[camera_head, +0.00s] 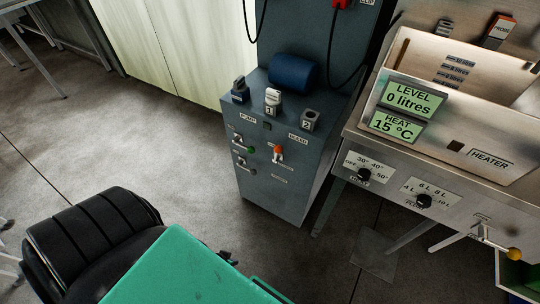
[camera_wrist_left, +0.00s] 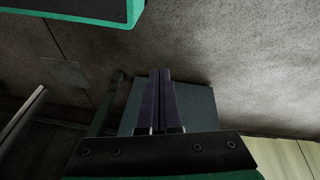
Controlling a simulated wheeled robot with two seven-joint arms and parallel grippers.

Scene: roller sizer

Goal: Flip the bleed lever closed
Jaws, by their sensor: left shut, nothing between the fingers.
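The bleed lever (camera_head: 278,153) is a small lever with an orange-red end and a white part below it. It sits on the front panel of the grey-blue cabinet (camera_head: 290,195) in the head view, just below the BLEED label (camera_head: 298,138). The orange end is at the top; I cannot tell which lever position this is. My left gripper (camera_wrist_left: 160,72) shows in the left wrist view, its two dark fingers together and empty. The cabinet (camera_wrist_left: 200,108) lies behind the fingers there, and the lever is not visible in that view. I cannot make out either gripper in the head view.
Cream doors (camera_head: 175,45) are behind on the left. Concrete floor (camera_head: 110,135) is open left of the cabinet.

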